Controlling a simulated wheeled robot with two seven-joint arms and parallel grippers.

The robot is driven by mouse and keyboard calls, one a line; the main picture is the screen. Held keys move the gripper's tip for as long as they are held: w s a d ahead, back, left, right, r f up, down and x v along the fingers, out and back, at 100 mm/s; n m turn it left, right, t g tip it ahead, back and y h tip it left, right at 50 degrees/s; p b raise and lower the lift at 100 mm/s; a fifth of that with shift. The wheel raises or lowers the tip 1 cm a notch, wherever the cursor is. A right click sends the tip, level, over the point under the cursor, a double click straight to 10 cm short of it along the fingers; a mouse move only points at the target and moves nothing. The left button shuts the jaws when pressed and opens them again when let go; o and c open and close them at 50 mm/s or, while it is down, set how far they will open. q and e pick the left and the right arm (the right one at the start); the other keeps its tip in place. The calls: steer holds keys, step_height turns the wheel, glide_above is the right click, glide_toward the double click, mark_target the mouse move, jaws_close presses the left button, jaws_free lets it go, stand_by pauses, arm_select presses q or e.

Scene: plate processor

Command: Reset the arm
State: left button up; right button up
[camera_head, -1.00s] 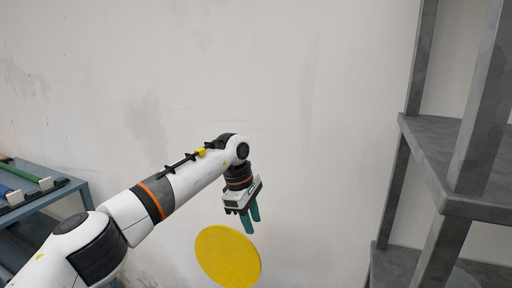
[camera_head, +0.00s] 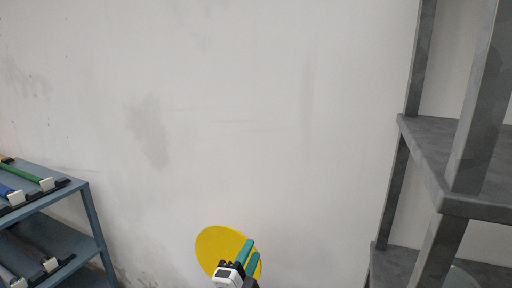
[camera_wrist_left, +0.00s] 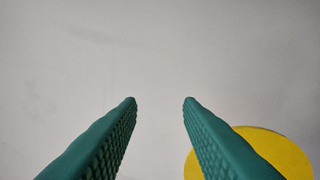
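My left gripper (camera_head: 250,257) is low in the middle of the head view, with its green fingers pointing up. In the left wrist view its two fingers (camera_wrist_left: 160,100) are apart with nothing between them, only the pale wall behind. The rest of my left arm is out of the head view. My right gripper is not in view. A yellow disc (camera_head: 215,243) shows behind the left gripper, partly hidden by it. The disc also shows at the lower right of the left wrist view (camera_wrist_left: 280,145), behind the right finger.
A grey shelf unit (camera_head: 430,150) stands at the right. A blue-grey rack (camera_head: 62,236) with several coloured bars stands at the lower left. The wall (camera_head: 250,110) between them is bare.

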arm_select(q)
steer(key=s+a+f+n+g+y, duration=0.75)
steer(key=s+a+f+n, duration=0.45)
steer(key=s+a+f, duration=0.3)
steer(key=s+a+f+n+g, duration=0.2)
steer(key=s+f+g, duration=0.15)
steer(key=s, duration=0.45)
steer(key=s+a+f+n+g, duration=0.2)
steer(key=s+n+g, duration=0.15)
steer(key=s, duration=0.55)
step_height(320, 180, down, 25)
steer(key=g+b, duration=0.1)
steer(key=g, duration=0.1)
steer(key=s+a+f+m+g+b, duration=0.1)
steer(key=s+a+f, duration=0.2)
steer(key=s+f, duration=1.4)
step_height(320, 180, down, 3)
steer(key=shift+s+r, duration=0.1)
steer(key=shift+s, duration=0.25)
